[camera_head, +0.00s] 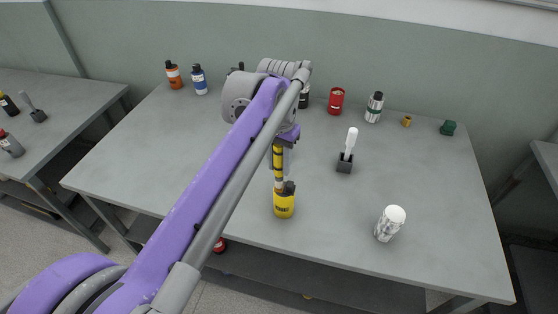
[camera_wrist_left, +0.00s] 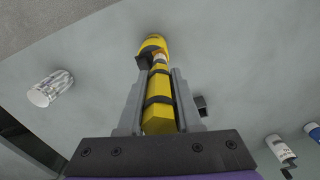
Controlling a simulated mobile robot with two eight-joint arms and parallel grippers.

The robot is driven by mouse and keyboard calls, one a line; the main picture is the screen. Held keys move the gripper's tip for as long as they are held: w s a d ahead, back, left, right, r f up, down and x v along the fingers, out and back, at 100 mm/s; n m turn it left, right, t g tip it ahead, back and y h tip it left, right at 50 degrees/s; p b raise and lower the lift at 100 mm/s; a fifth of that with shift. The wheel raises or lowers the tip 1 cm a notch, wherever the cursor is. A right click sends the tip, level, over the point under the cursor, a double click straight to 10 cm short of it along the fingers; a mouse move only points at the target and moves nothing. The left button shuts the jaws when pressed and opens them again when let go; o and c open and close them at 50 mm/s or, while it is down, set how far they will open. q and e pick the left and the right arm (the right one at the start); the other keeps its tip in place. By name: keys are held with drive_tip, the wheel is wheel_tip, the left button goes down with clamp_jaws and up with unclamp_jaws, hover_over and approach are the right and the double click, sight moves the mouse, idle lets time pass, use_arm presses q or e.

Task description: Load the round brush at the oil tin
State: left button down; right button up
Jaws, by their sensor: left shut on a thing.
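My left gripper (camera_head: 281,143) points down near the table's front middle and is shut on a yellow handle with black bands (camera_head: 278,163), which looks like the round brush. The handle also shows between the fingers in the wrist view (camera_wrist_left: 159,100). Its lower end meets the top of a yellow tin with black parts (camera_head: 284,206), seemingly the oil tin, which stands upright on the table. The tin also shows beyond the fingertips in the wrist view (camera_wrist_left: 153,44). The brush head is hidden, and I cannot tell how deep it sits. My right gripper is not in view.
On the grey table (camera_head: 430,185), a white-handled tool stands in a dark holder (camera_head: 344,167), right of the tin. A silver can with a white top (camera_head: 388,224) stands front right. A red can (camera_head: 336,101), a green-banded can (camera_head: 375,107) and bottles line the back.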

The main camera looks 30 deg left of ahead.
use_arm(q)
drive_tip(key=shift+f, duration=0.5)
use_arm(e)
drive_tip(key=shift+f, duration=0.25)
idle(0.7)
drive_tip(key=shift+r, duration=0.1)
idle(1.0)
use_arm(q)
drive_tip(key=shift+r+p, duration=2.1)
drive_tip(key=shift+r, duration=1.45)
drive_tip(key=shift+w, duration=0.1)
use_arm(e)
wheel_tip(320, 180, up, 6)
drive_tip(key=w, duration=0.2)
use_arm(q)
drive_tip(key=shift+f, duration=0.1)
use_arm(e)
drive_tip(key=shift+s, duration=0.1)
